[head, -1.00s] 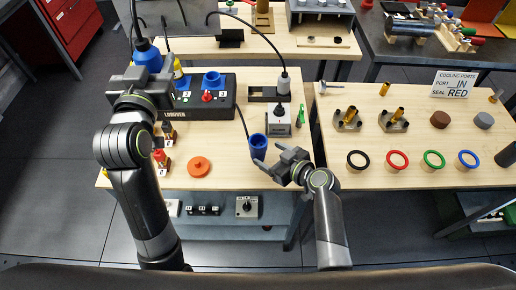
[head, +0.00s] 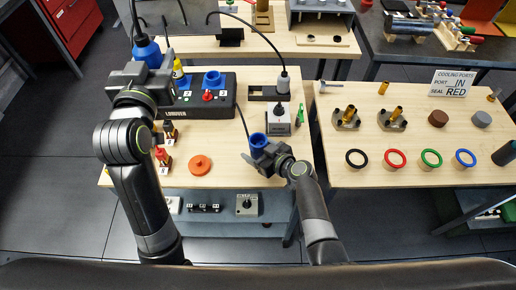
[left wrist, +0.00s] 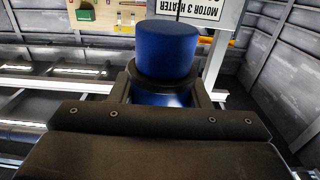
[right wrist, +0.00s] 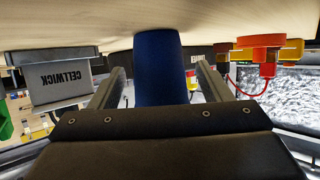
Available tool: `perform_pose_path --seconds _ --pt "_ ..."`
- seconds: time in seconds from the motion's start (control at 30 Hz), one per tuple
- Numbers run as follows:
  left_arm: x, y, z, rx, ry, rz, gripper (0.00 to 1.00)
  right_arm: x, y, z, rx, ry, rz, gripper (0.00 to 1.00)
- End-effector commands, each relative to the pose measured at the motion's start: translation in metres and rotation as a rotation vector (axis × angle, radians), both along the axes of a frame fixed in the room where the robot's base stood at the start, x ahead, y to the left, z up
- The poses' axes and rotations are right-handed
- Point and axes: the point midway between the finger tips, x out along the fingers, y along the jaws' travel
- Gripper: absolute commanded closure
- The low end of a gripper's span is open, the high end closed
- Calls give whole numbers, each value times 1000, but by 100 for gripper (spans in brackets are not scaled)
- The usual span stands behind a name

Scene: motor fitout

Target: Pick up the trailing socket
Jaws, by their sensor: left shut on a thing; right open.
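The blue trailing socket (head: 258,141) stands on the light wooden table, with a thin dark cable running near it. My right gripper (head: 260,155) is low at the socket, its jaws open. In the right wrist view the blue socket (right wrist: 157,70) stands between the two fingers, with a visible gap on each side. My left gripper (head: 147,66) is shut on a blue plug (head: 147,50), held above the table's left part. The left wrist view shows that plug (left wrist: 167,50), with a dark collar, between the fingers.
A grey switch box (head: 279,119) stands just behind the trailing socket. An orange disc (head: 200,165) lies to its left. The right table (head: 420,185) holds coloured rings and brass fittings.

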Motion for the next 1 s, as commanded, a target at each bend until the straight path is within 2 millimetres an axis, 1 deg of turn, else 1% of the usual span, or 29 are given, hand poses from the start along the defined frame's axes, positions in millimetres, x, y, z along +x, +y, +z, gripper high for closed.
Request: perform_pose_path --seconds 0.2,0.6,0.87,1.0 --pt "0 0 0 0 -1 0 84 0 0 0 0 0 0 29" --pt "0 0 0 0 -1 0 84 0 0 0 0 0 0 81" --pt "0 0 1 0 -1 0 84 1 0 1 1 -2 -1 82" --pt "0 0 4 0 -1 0 84 4 0 7 0 -3 -1 82"
